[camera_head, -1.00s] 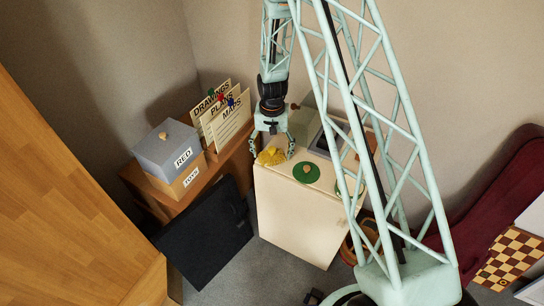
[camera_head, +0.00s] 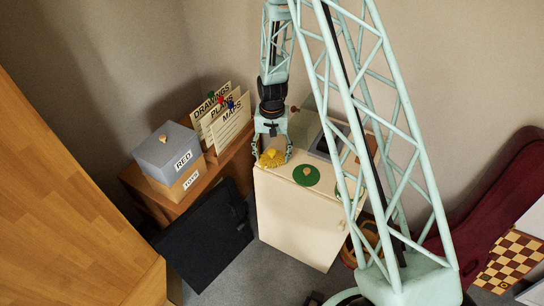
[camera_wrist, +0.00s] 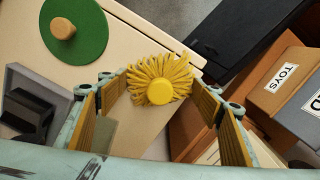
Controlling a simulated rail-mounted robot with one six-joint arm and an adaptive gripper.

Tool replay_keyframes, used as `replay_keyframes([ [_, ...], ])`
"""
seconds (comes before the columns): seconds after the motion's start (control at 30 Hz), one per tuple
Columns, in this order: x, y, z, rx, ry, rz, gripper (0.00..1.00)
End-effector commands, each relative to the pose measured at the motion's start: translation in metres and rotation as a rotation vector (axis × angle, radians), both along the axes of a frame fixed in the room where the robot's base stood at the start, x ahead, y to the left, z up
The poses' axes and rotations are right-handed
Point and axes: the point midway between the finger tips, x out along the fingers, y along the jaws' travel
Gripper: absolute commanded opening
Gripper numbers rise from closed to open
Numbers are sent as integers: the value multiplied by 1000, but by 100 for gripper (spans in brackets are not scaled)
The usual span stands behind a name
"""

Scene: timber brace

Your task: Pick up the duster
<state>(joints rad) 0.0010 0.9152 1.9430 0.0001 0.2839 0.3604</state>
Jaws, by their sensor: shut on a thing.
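The duster (camera_head: 270,159) is yellow, with a fringe of thick strands and a round yellow knob. It is at the near left corner of the cream cabinet top (camera_head: 330,190). My gripper (camera_head: 272,154) points down over it, with its fingers on either side. In the wrist view the duster (camera_wrist: 160,88) sits between the fingertips of my gripper (camera_wrist: 158,84), its strands fanned out beyond the knob. My gripper is shut on the duster. I cannot tell whether the duster still touches the top.
A green disc with a wooden knob (camera_head: 306,175) lies close to the right on the cabinet. Left of the cabinet stand a grey box labelled RED (camera_head: 166,152), a TOYS box (camera_head: 180,184) and upright folders (camera_head: 228,122). A black panel (camera_head: 205,240) leans in front.

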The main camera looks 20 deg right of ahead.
Motion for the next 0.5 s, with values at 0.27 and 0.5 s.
replay_keyframes([
  [0.27,1,0,15,0,-2,0,47],
  [0.5,1,0,30,0,-1,0,47],
])
